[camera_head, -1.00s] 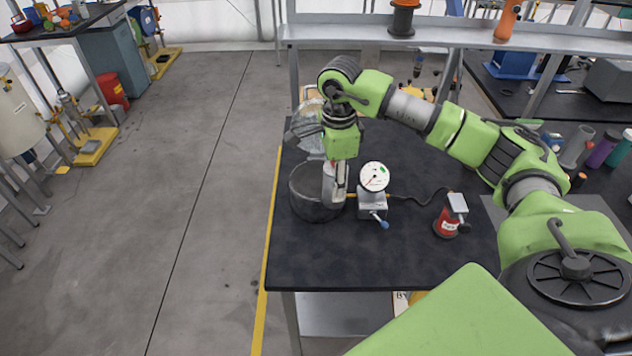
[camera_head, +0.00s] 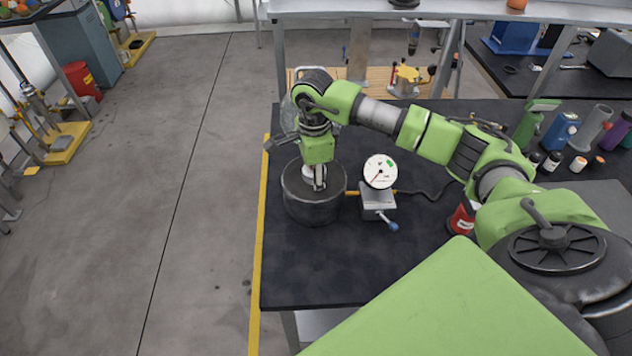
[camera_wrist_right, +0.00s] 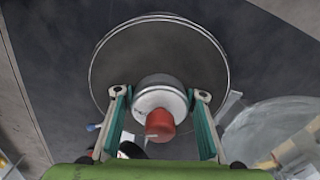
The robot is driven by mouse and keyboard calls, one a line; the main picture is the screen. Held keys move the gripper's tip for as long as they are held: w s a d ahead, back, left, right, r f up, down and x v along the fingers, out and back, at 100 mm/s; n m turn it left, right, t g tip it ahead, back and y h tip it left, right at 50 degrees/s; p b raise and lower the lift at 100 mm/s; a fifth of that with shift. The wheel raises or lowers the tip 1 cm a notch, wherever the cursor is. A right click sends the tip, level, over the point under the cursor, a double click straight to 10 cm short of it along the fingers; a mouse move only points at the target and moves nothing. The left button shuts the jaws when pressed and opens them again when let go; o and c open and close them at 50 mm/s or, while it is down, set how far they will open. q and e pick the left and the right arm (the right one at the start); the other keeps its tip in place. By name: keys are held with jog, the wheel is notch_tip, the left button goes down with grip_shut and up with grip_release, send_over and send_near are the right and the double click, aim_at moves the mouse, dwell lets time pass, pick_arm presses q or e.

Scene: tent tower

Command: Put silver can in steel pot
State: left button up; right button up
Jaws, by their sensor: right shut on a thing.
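The silver can (camera_wrist_right: 160,98) has a red top and sits between the fingers of my right gripper (camera_head: 318,182). In the head view only a little of the can (camera_head: 308,172) shows behind the fingers. The steel pot (camera_head: 313,210) is a dark round pot on the black table's left part. My right gripper points down, shut on the can, with its fingertips at the pot's mouth. In the right wrist view the can lies inside the outline of the pot's rim (camera_wrist_right: 97,62). Whether the can touches the pot's floor is hidden. My left gripper is not in view.
A white dial gauge (camera_head: 380,172) on a metal block stands close right of the pot. A red container (camera_head: 462,218) is farther right, partly behind my arm. A clear vessel (camera_wrist_right: 275,135) is beside the pot. The table front (camera_head: 310,270) is clear.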

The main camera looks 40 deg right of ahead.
jog(key=shift+r, duration=0.15)
jog(key=shift+f, duration=0.2)
jog(key=o, duration=1.6)
jog(key=shift+c, duration=0.2)
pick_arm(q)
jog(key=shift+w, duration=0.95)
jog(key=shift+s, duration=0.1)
pick_arm(e)
jog(key=shift+r, duration=0.55)
notch_tip(320, 180, up, 11)
jog(key=b, duration=0.3)
jog(key=shift+r+b, duration=0.15)
jog(key=shift+b, duration=0.2)
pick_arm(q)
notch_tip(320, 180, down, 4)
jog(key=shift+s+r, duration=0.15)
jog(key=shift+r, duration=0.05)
